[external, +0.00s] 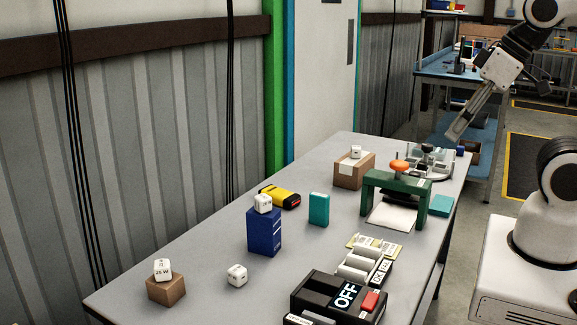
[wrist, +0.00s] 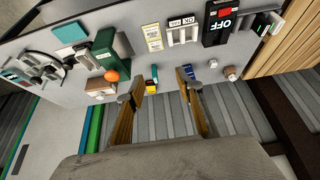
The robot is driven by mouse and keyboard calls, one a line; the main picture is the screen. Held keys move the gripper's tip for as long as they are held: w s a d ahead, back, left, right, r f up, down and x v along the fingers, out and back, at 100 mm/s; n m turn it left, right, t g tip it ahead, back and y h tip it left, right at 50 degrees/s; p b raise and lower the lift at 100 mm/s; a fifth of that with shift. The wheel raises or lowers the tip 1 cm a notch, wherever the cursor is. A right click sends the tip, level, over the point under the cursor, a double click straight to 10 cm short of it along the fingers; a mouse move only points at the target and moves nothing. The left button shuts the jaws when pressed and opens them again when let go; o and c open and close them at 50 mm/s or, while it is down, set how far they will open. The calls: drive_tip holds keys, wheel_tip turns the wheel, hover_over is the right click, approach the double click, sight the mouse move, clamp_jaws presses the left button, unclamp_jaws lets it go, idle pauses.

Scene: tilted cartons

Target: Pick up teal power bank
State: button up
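A teal upright block (external: 319,209), likely the power bank, stands near the middle of the grey table (external: 215,290). In the wrist view it appears as a small teal shape (wrist: 154,71) beyond my fingertips. A second teal item (external: 441,205) lies flat to the right of the green frame; it also shows in the wrist view (wrist: 70,32). My gripper (external: 456,136) is high over the table's far right end, well away from the upright block. In the wrist view my two fingers (wrist: 159,91) are spread apart with nothing between them.
A blue box (external: 264,231) with a white cube on top and a yellow-black item (external: 280,196) stand left of the upright block. The green frame (external: 395,189) stands to its right. A black OFF switch box (external: 338,297) is at the front. Small cartons (external: 353,171) carry white cubes.

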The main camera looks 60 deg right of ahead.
drive_tip(key=t, duration=0.5)
hover_over(321, 194)
drive_tip(key=s, duration=0.5)
wheel_tip(321, 194, down, 14)
drive_tip(key=shift+t, duration=0.9)
drive_tip(key=w+f, duration=0.1)
drive_tip(key=f, duration=0.1)
drive_tip(key=w+f, duration=0.1)
drive_tip(key=f, duration=0.4)
drive_tip(key=shift+w+a+f, duration=0.1)
drive_tip(key=shift+w+f, duration=0.2)
drive_tip(key=shift+w, duration=0.1)
drive_tip(key=shift+s+f+t, duration=0.1)
drive_tip(key=shift+f+t, duration=0.5)
drive_tip(key=shift+f, duration=1.25)
drive_tip(key=shift+x, duration=1.3)
